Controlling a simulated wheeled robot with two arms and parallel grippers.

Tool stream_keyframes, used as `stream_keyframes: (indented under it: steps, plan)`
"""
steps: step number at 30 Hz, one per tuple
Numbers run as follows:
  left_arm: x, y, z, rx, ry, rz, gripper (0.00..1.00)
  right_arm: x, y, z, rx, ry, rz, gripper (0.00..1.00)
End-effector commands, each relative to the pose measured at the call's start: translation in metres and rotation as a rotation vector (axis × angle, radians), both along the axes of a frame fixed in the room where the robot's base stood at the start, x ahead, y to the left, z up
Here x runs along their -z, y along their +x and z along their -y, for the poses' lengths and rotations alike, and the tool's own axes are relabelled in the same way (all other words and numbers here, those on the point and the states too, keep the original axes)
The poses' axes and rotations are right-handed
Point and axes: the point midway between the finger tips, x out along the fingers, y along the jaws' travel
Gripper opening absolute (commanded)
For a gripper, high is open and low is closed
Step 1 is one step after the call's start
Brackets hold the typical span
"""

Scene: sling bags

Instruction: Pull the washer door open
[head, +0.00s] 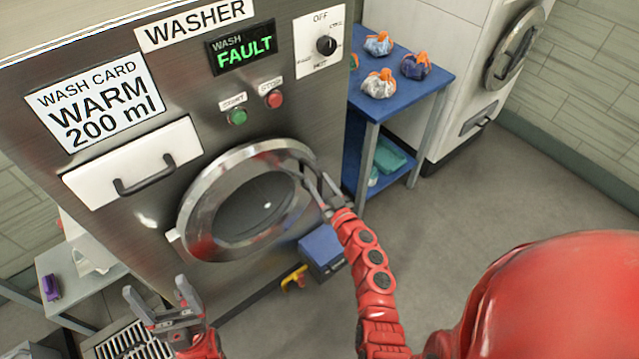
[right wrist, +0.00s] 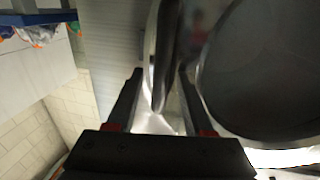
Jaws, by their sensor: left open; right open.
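The washer (head: 150,225) is a steel machine on the left of the head view. Its round door (head: 195,212) has a thick metal ring and dark glass, and I cannot tell whether it stands ajar. My right gripper (head: 319,190) is open at the right edge of the door ring. In the right wrist view its fingers (right wrist: 160,75) sit on either side of a curved metal edge of the door (right wrist: 160,50), with the dark glass (right wrist: 255,70) to the right. I cannot tell whether they touch it. My left gripper (head: 155,305) is open and empty, low at the left.
The washer display (head: 241,48) reads WASH FAULT. A blue table (head: 425,92) with several tied bags stands right of the washer. A blue box (head: 322,250) and a yellow item (head: 293,279) lie below the door. Floor (head: 480,210) at the right is clear.

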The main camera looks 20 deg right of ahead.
Motion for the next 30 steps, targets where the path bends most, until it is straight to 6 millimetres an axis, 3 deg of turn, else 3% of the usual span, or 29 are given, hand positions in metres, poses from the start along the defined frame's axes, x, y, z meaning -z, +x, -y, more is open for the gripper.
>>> stream_keyframes:
  steps: [9, 18, 30]
  plan:
    - [0.0002, 0.0000, 0.0000, 0.000, 0.000, 0.000, 0.81, -0.0006, 0.0029, -0.0004, 0.000, 0.000, 0.001, 0.52]
    - [0.0002, 0.0001, 0.0000, 0.000, 0.000, 0.000, 0.81, -0.0005, 0.0028, -0.0005, 0.000, 0.000, 0.001, 0.00]
    - [0.0002, 0.0000, 0.0000, 0.000, 0.000, 0.000, 0.81, -0.0005, 0.0026, -0.0005, 0.000, 0.000, 0.001, 0.00]
